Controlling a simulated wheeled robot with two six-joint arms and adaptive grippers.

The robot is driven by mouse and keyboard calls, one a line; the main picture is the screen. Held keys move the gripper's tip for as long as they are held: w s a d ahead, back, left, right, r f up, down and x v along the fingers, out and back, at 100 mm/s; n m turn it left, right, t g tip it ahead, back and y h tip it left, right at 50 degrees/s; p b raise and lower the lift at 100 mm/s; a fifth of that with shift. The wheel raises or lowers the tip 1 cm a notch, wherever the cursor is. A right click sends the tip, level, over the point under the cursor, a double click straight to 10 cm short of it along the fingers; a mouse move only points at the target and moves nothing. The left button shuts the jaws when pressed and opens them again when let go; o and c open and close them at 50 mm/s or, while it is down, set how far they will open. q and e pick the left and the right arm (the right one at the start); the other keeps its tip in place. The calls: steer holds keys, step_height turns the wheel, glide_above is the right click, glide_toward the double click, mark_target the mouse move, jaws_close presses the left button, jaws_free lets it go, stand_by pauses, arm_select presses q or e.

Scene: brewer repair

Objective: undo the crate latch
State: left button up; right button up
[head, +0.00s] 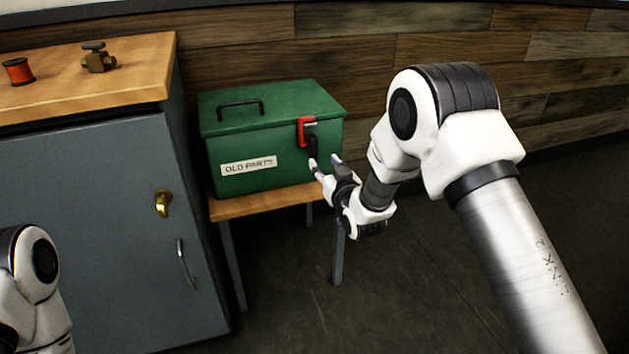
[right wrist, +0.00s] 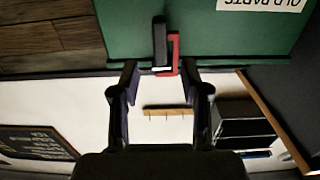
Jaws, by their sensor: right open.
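The green crate (head: 235,140) with an OLD PARTS label is closed and stands on a small wooden stand. Its red latch (head: 302,132) is on the front near the right corner, with a black part (head: 312,146) beside it. In the right wrist view the red latch (right wrist: 175,52) and black part (right wrist: 159,38) show against the crate front (right wrist: 125,28). My right gripper (head: 324,162) is open and empty, just in front of and below the latch. In the right wrist view its fingers (right wrist: 160,72) are spread to either side of the latch. Contact cannot be told.
A grey cabinet (head: 90,210) with a brass lock (head: 162,203) and handle stands left of the crate. A red spool (head: 18,72) and a brass fitting (head: 97,58) sit on its wooden top (head: 140,62). The floor right of the stand (head: 262,203) is clear.

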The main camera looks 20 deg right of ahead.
mark_target(315, 147)
steer(key=w, duration=0.2)
steer(key=w+b, duration=0.1)
steer(key=w, duration=0.2)
steer(key=w+b, duration=0.1)
steer(key=w, duration=0.2)
steer(key=shift+a+r, duration=0.15)
steer(key=shift+r, duration=0.15)
jaws_close()
